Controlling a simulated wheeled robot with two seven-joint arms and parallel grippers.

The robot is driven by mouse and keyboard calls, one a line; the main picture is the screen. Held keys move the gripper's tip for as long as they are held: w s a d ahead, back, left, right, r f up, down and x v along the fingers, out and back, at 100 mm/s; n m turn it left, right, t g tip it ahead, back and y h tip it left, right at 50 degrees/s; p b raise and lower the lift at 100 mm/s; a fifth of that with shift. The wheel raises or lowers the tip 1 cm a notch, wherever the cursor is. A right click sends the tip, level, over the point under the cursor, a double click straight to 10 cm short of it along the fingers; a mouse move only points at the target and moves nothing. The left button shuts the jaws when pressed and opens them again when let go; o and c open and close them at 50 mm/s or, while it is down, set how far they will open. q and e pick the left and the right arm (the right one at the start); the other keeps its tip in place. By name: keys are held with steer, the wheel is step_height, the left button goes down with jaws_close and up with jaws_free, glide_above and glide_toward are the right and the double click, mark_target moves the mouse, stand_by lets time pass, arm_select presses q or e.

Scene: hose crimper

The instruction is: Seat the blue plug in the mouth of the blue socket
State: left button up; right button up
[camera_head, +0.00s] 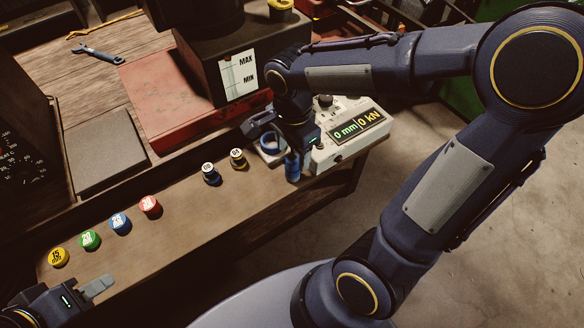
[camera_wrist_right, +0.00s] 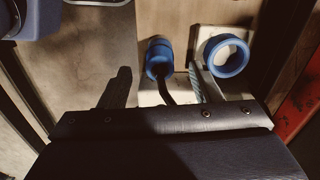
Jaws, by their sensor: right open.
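The blue plug (camera_head: 292,168) is below my right gripper (camera_head: 291,150) in the head view. In the right wrist view the plug (camera_wrist_right: 158,52), with a dark stem, lies between the spread fingers of the open right gripper (camera_wrist_right: 160,70), with gaps on both sides. The blue socket (camera_head: 268,142) is a ring on a pale base, left of the plug in the head view. In the right wrist view the socket (camera_wrist_right: 226,55) is just right of the right finger; its mouth looks empty. My left gripper (camera_head: 98,287) is at the bench's lower left, away from both; its finger gap cannot be made out.
A pale readout box (camera_head: 345,135) stands right of the socket. Two dark-sided caps (camera_head: 211,173) and several coloured caps (camera_head: 120,222) line the bench's front. A red-based machine (camera_head: 165,115) stands behind. The front-left bench (camera_head: 180,235) has free room.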

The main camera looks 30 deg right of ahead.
step_height(320, 180, down, 5)
steer(key=c, duration=1.1)
steer(key=shift+r, duration=0.1)
